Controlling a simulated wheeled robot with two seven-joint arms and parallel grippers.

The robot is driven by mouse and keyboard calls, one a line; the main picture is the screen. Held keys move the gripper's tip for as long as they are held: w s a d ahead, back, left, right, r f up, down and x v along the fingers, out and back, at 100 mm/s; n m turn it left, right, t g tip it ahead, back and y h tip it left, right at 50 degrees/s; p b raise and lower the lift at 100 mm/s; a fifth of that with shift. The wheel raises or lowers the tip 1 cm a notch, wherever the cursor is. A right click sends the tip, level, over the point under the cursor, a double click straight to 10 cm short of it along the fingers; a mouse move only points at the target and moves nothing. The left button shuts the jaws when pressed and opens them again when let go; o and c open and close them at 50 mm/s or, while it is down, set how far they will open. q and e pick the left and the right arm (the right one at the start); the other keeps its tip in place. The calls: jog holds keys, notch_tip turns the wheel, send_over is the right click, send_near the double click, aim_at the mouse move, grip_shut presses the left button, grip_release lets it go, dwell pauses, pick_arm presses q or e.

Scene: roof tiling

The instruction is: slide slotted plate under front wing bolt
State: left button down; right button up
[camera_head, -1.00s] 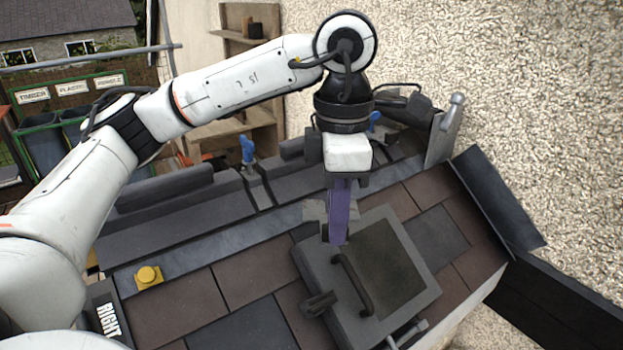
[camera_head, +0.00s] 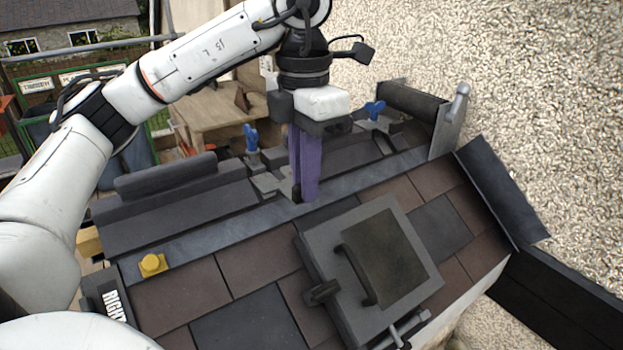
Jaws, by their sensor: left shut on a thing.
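My left gripper (camera_head: 302,196), with purple fingers, points down at the ridge side of the roof and is shut on the small grey slotted plate (camera_head: 268,183). The plate sticks out to the left of the fingers, its free end close to the foot of a blue wing bolt (camera_head: 251,136). I cannot tell whether the plate is under the bolt; its slot is not clear. A second blue wing bolt (camera_head: 374,108) stands farther right, behind the gripper. My right gripper is not in view.
A grey roof hatch (camera_head: 372,262) with a handle lies on the brown and grey tiles in front of the gripper. A yellow block (camera_head: 152,264) sits at the left. A grey upright plate (camera_head: 449,125) and the rough wall bound the right side.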

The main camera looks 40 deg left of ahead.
aim_at(286, 180)
pick_arm(q)
jog(key=shift+w+a+f+b, duration=0.25)
jog(key=shift+a+f+b, duration=0.25)
jog(key=shift+a+f, duration=0.35)
jog(key=shift+w+a+r, duration=0.1)
jog(key=shift+a+r, duration=0.15)
jog(key=shift+a, duration=0.1)
jog(key=shift+w+a, duration=0.2)
jog(key=shift+a, duration=0.55)
jog(key=shift+w+a, duration=0.2)
jog(key=shift+a, duration=0.5)
jog(key=shift+w+a+p, duration=0.15)
jog(key=shift+p, duration=0.15)
jog(key=shift+a, duration=0.2)
jog(key=shift+w+a, duration=0.15)
jog(key=shift+a, duration=0.15)
jog(key=shift+w+a+p, duration=0.15)
jog(key=shift+a+p, duration=0.25)
jog(key=shift+a, duration=0.2)
jog(key=shift+w+a+p, duration=0.2)
jog(key=shift+a+p, duration=0.25)
jog(key=shift+a, duration=0.2)
